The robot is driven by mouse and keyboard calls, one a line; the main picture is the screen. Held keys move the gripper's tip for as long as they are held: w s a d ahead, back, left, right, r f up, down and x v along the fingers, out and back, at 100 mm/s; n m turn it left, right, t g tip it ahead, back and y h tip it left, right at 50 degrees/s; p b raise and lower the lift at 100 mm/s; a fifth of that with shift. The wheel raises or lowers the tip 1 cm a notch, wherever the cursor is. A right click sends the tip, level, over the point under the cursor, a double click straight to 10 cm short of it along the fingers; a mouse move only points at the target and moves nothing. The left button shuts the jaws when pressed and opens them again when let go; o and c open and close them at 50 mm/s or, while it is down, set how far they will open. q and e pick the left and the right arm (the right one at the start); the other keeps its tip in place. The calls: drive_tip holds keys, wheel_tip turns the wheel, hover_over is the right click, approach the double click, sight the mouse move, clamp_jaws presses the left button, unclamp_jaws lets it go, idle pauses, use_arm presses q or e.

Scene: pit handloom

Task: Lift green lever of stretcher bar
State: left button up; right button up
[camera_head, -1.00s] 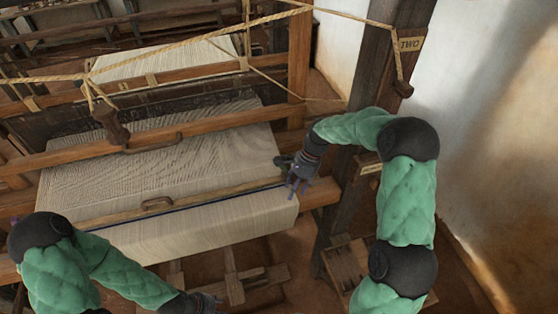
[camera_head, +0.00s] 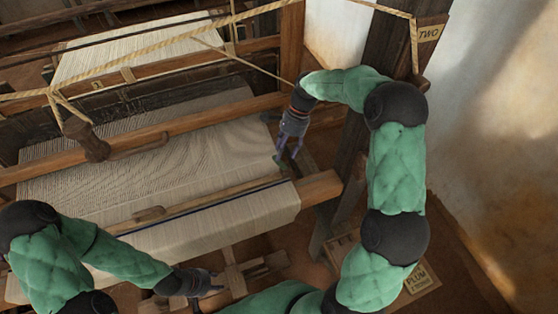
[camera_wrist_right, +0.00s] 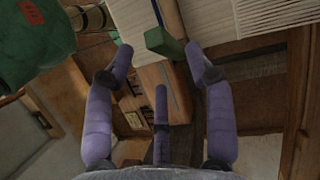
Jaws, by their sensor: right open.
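The stretcher bar (camera_head: 215,196) is a wooden strip lying across the pale cloth. The green lever (camera_head: 281,161) sits at its right end; in the right wrist view the lever (camera_wrist_right: 165,43) is a short green block. My right gripper (camera_head: 290,153) is open and empty above that end. In the right wrist view, the purple fingers (camera_wrist_right: 158,58) are spread, with the lever between and just beyond the two upper tips. I cannot tell whether they touch it. My left gripper (camera_head: 208,287) hangs low at the cloth's front, its fingers apart and empty.
The loom's wooden beam (camera_head: 318,187) ends just right of the lever. A box labelled "PLUM" (camera_head: 418,280) is at lower right.

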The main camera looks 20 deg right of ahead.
sight(281, 164)
drive_tip(key=shift+x, duration=2.85)
drive_tip(key=shift+p, duration=0.3)
clamp_jaws()
